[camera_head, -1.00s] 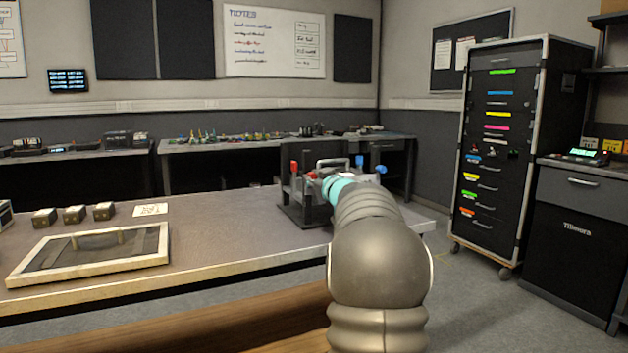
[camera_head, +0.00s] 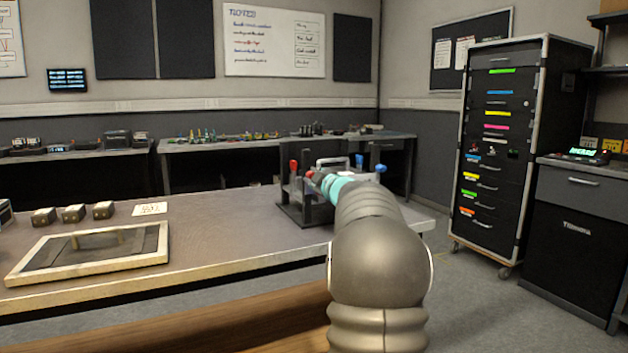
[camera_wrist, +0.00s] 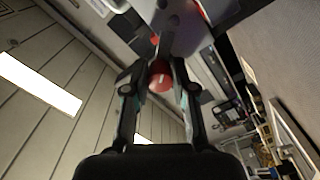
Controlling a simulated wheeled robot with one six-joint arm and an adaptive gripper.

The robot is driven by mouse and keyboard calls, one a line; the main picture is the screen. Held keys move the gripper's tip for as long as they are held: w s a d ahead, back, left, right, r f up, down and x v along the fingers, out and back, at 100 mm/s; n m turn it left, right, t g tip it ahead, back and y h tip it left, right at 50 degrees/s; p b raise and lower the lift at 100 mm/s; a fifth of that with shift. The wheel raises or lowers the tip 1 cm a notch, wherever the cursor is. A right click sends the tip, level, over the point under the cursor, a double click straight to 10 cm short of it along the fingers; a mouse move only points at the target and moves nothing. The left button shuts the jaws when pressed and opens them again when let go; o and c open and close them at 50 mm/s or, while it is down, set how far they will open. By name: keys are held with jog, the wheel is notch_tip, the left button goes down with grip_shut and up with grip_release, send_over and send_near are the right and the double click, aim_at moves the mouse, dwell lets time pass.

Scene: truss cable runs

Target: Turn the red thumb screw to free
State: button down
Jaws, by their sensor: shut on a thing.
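The red thumb screw shows in the wrist view as a round red knob (camera_wrist: 160,81) with a pale mark on its face. My gripper (camera_wrist: 160,76) has one finger on each side of the knob and is shut on it. Behind the knob is a grey metal plate (camera_wrist: 182,28) of the fixture. In the head view the dark fixture (camera_head: 297,214) stands at the bench's far right end. My arm hides much of it, and a small red part shows just beyond my gripper's end.
The fixture also carries a red-topped post (camera_head: 293,166), blue knobs (camera_head: 380,169) and a pale handle (camera_head: 333,162). On the bench (camera_head: 225,225) lie a framed tray (camera_head: 160,245), several small boxes (camera_head: 73,213) and a white card (camera_head: 149,209). The bench between tray and fixture is clear.

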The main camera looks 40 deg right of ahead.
jog(key=shift+n+b, duration=1.55)
jog(key=shift+n, duration=3.25)
jog(key=c, duration=1)
grip_release()
jog(key=shift+o, duration=0.2)
jog(key=shift+s, duration=0.15)
jog(key=v, duration=1.1)
jog(key=shift+s, duration=0.35)
